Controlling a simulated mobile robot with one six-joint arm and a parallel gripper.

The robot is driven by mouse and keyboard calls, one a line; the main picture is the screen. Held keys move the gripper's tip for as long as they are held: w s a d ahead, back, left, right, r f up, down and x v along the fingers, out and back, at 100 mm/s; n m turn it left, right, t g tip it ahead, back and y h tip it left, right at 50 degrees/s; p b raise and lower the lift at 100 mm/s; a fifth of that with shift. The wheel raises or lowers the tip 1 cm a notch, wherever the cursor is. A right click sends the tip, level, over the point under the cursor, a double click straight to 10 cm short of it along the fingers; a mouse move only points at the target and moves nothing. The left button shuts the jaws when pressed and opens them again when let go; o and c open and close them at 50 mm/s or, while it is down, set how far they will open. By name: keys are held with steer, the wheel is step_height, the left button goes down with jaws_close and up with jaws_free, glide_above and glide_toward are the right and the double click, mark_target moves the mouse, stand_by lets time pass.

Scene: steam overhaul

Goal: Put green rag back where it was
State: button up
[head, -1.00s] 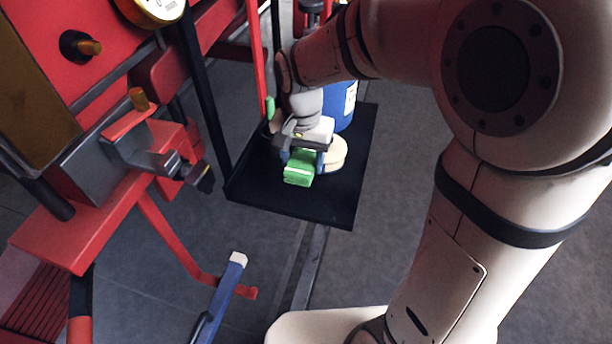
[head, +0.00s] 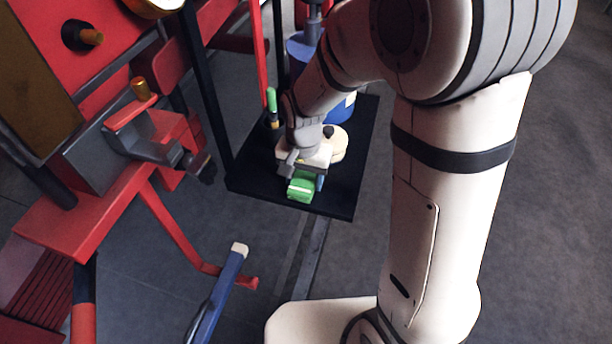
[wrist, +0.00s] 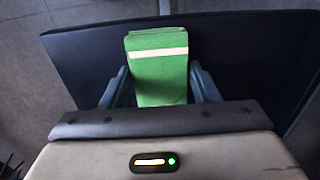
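The green rag (head: 301,188), a folded block with a pale stripe, is between the fingers of my gripper (head: 305,180). In the wrist view the rag (wrist: 159,70) fills the space between the two blue-grey fingers (wrist: 160,88), which lie against its sides. My gripper points down over the black tray (head: 338,203), near its front edge. I cannot tell whether the rag touches the tray.
A blue container (head: 343,108) and a green-handled tool (head: 271,103) stand farther back. A red machine with a vise (head: 165,150) is at left. The tray's right side is bare.

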mark_target(304, 180)
steer(key=o, duration=0.4)
steer(key=shift+r, duration=0.1)
step_height(304, 180, up, 12)
steer(key=s+d+n+t, duration=0.1)
steer(key=s+d, duration=0.3)
steer(key=s+d+r+n+t, duration=0.1)
steer(key=s+d, duration=0.3)
steer(key=s+d+r+n+t, duration=0.1)
steer(key=s+d+n, duration=0.1)
steer(key=s+d, duration=0.2)
steer(key=shift+s+d+r, duration=0.1)
steer(key=shift+d+r, duration=0.05)
steer(key=shift+d, duration=0.25)
